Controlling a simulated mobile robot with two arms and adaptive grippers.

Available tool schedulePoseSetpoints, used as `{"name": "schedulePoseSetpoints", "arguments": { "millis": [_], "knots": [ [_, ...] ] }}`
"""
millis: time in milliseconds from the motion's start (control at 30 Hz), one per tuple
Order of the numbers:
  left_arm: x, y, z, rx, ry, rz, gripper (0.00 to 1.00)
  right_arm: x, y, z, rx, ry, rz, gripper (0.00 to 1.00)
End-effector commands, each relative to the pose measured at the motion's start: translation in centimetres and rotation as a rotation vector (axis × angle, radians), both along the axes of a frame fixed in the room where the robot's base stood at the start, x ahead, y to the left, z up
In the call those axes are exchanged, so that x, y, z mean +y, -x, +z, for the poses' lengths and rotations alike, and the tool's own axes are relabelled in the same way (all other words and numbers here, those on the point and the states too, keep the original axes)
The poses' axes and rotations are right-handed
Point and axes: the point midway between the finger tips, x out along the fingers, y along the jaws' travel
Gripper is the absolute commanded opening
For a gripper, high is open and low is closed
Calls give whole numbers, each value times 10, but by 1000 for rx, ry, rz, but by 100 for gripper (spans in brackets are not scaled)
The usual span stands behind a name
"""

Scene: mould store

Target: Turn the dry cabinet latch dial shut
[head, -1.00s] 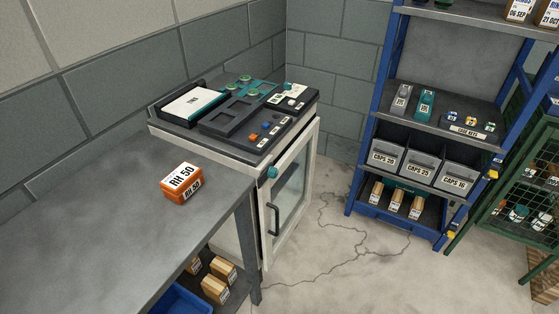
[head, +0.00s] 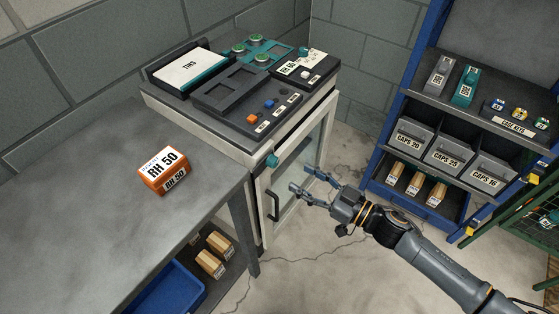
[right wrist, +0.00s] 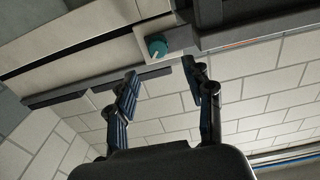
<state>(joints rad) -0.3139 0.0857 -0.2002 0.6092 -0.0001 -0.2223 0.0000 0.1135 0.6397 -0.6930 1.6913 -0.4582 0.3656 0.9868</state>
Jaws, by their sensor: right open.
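The dry cabinet (head: 255,195) is a pale cabinet with a glass-panelled front door and a dark handle (head: 273,205). Its teal latch dial (head: 272,160) sits at the upper corner of the front, near the handle side. In the right wrist view the dial (right wrist: 157,46) shows a white mark and lies beyond the gap between my fingers. My right gripper (head: 300,178) is open and empty, in front of the door, apart from the dial. Its spread fingers also show in the right wrist view (right wrist: 160,70). My left gripper is not in view.
A grey bench (head: 90,230) stands left of the cabinet, with an orange RH 50 box (head: 163,170) on it. A blue shelf rack (head: 398,115) stands at right. The floor between is clear.

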Motion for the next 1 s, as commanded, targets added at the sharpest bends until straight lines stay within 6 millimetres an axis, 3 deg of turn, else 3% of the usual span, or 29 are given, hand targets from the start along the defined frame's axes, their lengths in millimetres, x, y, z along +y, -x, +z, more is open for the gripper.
{"name": "schedulePoseSetpoints", "arguments": {
  "millis": [200,400,833,1000],
  "knots": [
    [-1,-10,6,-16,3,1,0,38,-28,2,-2,-2,-1,52],
    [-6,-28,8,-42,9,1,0,59,-44,1,-1,-1,-1,52],
    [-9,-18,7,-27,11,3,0,67,-49,0,0,1,-2,52],
    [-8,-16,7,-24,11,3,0,67,-49,0,0,1,-2,17]
  ]
}}
